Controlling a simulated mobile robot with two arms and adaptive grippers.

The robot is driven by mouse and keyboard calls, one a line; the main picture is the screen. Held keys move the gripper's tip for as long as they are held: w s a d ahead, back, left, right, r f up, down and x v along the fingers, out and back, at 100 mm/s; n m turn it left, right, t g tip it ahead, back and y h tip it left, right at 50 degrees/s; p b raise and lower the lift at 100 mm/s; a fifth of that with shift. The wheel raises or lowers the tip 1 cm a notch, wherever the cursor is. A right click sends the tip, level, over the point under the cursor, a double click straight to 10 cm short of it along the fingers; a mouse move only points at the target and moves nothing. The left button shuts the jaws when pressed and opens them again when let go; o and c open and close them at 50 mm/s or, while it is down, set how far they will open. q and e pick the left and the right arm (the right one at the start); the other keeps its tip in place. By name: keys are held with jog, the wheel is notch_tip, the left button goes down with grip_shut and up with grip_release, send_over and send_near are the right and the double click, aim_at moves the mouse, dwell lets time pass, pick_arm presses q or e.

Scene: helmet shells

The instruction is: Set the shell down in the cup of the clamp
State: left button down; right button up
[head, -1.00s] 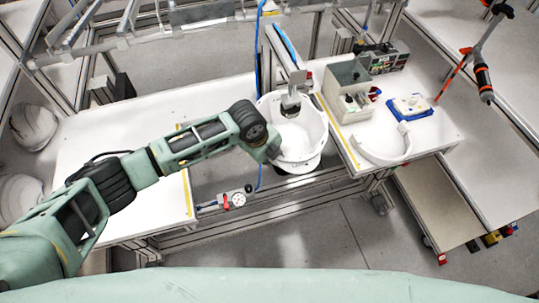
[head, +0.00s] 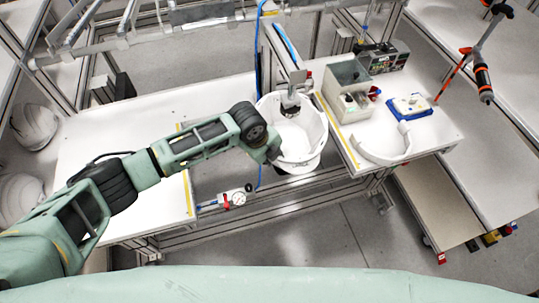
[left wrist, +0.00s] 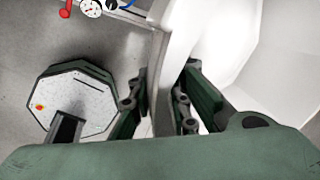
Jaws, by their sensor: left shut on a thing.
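The white helmet shell (head: 311,140) hangs open side up at the centre of the head view, in the gap between two white table tops. My left gripper (head: 273,150) is shut on its left rim. In the left wrist view the two fingers (left wrist: 160,105) pinch the shell wall (left wrist: 172,45) between them. The clamp's dark upper part (head: 290,108) shows within the shell's outline, below a metal upright. A dark part (head: 300,168) shows just under the shell and is mostly hidden; I cannot tell whether the shell touches it. My right gripper is not in view.
A grey box fixture (head: 348,88), a white curved band (head: 383,150) and a blue tray (head: 408,107) are on the right table. A gauge with a red lever (head: 236,199) sits below left of the shell. More white shells (head: 34,125) are at far left.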

pick_arm(q)
jog(key=shift+r, duration=0.1)
jog(key=c, duration=1.6)
grip_release()
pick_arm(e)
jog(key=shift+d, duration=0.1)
pick_arm(q)
jog(key=v, duration=1.2)
jog(key=shift+s+d, duration=0.1)
